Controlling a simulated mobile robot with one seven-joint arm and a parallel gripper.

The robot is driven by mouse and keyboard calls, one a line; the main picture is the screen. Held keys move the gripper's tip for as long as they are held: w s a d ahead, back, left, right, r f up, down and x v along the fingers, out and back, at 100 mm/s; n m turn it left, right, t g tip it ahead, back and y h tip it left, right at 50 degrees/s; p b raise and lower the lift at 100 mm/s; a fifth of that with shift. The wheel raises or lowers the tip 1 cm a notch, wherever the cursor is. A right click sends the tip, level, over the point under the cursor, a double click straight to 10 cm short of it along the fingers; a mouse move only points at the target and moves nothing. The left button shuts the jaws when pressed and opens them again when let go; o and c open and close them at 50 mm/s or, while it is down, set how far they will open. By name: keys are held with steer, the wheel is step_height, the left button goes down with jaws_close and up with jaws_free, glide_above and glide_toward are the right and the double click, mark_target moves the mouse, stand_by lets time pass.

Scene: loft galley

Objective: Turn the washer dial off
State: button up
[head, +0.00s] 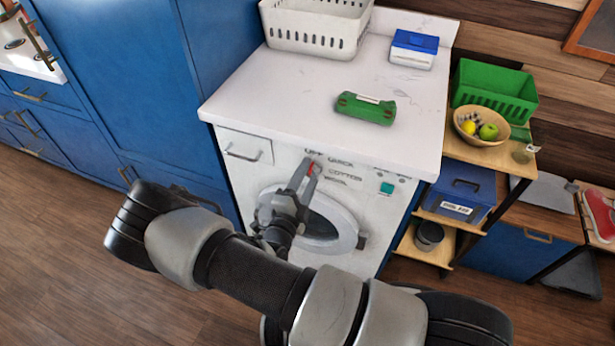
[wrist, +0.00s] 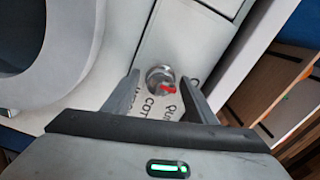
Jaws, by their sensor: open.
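The washer (head: 235,165) is white, with its dial on the front panel above the round door. The dial (wrist: 160,75) is a round silver knob with a red pointer mark. In the head view only a bit of its red (head: 312,168) shows between my fingers. I cannot tell which label the pointer lines up with. My gripper (head: 306,174) is open at the panel, its two fingers on either side of the dial. In the wrist view a gap shows between each finger and the knob.
The washer's round door (head: 345,228) lies just below my gripper. The counter top (head: 270,85) above holds a white basket (head: 310,38), a green object (head: 365,108) and a blue-and-white box (head: 413,48). Shelves with a green crate (head: 490,88) and a fruit bowl (head: 470,138) stand at right.

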steer(key=v, duration=1.7)
steer(key=shift+s, duration=0.2)
steer(key=shift+a, duration=0.1)
steer(key=d+r+m+g+h+p, duration=0.25)
steer(key=d+r+m+g, duration=0.55)
steer(key=r+m, duration=0.45)
steer(key=d+r+m+g+h+p, duration=0.25)
steer(key=d+r+m+g, duration=0.6)
steer(key=m, duration=0.75)
steer(key=s+d+r+m+t+y+p, duration=0.2)
steer(key=r+m+y, duration=0.3)
steer(key=r+m, duration=0.7)
steer(key=s+d+r+m+t+y+p, duration=0.2)
steer(key=s+r+m+t+y+p, duration=0.1)
steer(key=r+m, duration=0.9)
steer(key=shift+s+r+m+y+p, duration=0.45)
steer(key=shift+s+y, duration=0.55)
steer(key=shift+y, duration=0.6)
